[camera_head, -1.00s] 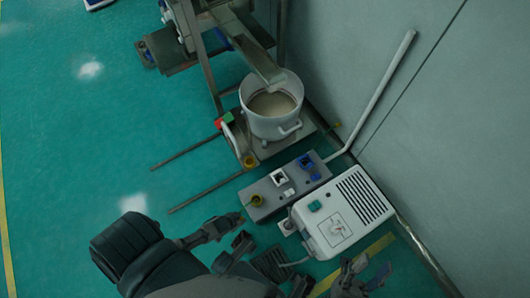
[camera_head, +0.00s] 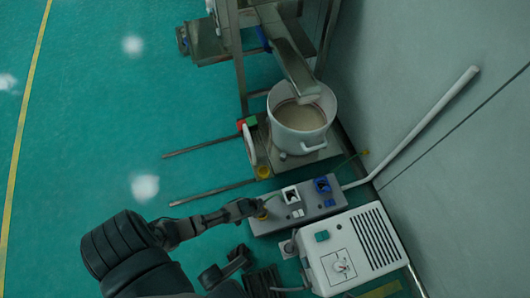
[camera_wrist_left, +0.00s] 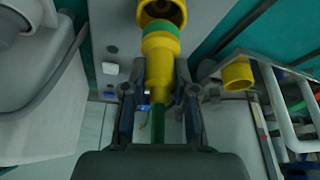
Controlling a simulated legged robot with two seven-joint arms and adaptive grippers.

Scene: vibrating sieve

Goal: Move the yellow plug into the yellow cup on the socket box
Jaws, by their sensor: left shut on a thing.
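My left gripper (camera_head: 254,208) reaches the left end of the grey socket box (camera_head: 318,208) in the head view. In the left wrist view, my left gripper (camera_wrist_left: 160,95) is shut on the yellow plug (camera_wrist_left: 160,58), with a green cable part between the fingers. The plug's front end points at the yellow cup (camera_wrist_left: 162,10), whose dark opening shows at the top edge. The plug overlaps the cup's lower rim in this view; I cannot tell whether it has entered. In the head view the yellow cup (camera_head: 263,214) is partly hidden by the gripper.
White (camera_head: 290,194) and blue (camera_head: 322,185) sockets sit further along the box. A white control unit (camera_head: 352,248) stands in front of it. Green floor at left is clear.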

